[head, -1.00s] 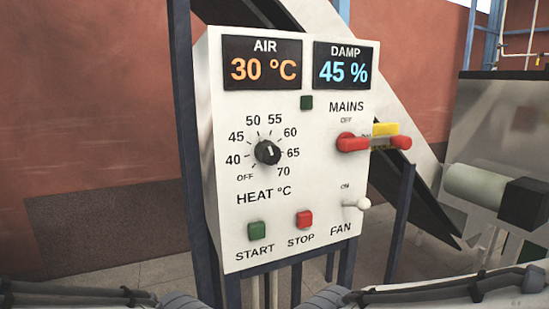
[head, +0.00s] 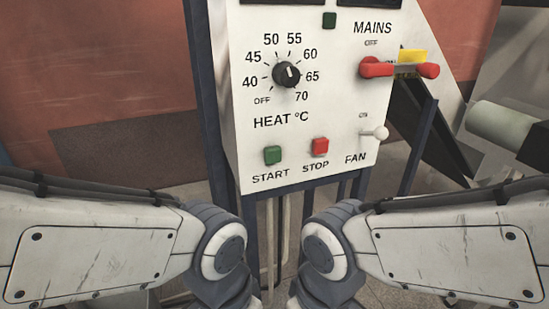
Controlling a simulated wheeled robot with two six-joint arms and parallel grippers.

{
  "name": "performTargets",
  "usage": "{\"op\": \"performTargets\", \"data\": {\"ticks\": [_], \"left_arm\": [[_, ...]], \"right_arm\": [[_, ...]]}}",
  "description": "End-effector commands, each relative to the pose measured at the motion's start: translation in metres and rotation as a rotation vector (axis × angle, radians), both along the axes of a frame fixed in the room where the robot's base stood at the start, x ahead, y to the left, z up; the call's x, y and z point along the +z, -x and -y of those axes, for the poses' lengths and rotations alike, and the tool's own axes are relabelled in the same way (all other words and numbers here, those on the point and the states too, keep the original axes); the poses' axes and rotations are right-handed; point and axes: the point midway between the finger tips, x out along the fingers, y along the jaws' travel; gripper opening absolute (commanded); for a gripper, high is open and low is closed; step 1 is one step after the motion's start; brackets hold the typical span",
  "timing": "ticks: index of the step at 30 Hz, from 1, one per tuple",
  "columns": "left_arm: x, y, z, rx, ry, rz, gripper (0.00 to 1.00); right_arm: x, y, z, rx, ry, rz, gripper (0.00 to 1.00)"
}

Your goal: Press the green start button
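Neither gripper is in view. Nothing covers the start button.
Blue posts frame the panel.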

Motion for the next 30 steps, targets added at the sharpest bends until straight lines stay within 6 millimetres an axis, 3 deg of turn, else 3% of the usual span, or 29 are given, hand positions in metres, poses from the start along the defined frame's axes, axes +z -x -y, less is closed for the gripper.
{"op": "performTargets", "data": {"ticks": [1,4,30], "left_arm": [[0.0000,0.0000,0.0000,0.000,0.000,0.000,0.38],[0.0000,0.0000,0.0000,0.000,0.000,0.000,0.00],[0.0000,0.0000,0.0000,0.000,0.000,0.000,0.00]], "right_arm": [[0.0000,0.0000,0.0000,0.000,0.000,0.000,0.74],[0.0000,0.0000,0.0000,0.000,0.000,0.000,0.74],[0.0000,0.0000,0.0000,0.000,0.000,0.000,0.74]]}}
